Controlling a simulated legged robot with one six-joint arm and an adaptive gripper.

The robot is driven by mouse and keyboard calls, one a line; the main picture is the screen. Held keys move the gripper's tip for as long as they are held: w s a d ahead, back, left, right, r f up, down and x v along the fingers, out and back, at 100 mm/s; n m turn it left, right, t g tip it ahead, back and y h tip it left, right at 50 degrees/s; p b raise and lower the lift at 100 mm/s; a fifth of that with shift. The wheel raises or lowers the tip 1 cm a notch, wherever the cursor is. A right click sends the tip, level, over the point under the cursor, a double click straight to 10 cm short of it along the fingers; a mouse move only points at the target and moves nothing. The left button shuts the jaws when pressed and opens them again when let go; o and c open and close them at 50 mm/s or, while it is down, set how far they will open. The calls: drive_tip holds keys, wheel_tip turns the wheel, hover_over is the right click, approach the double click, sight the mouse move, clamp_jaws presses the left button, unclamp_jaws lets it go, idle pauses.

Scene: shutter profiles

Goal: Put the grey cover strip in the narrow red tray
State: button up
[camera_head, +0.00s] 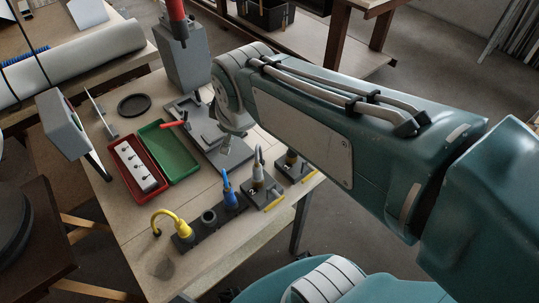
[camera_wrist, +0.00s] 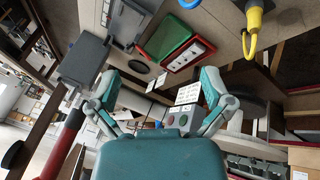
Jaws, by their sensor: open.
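The narrow red tray (camera_head: 146,160) stands on the left part of the table in the head view. A pale grey strip (camera_head: 134,165) with several dark spots along it lies lengthwise inside the tray; it looks like the cover strip. In the wrist view the red tray (camera_wrist: 184,46) and the pale strip (camera_wrist: 188,55) show at the top, beyond the fingers. My gripper (camera_wrist: 162,82) is open with nothing between its fingers.
A black disc (camera_head: 134,104) lies behind the trays. Holders with yellow (camera_head: 170,216) and blue (camera_head: 229,192) tools line the front. A control box (camera_head: 62,124) is left.

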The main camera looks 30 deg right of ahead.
drive_tip(key=s+d+m, duration=0.3)
drive_tip(key=s+m, duration=0.6)
drive_tip(key=shift+d+f+m, duration=0.3)
drive_tip(key=shift+f+m, duration=0.1)
drive_tip(key=shift+f, duration=0.05)
idle(0.6)
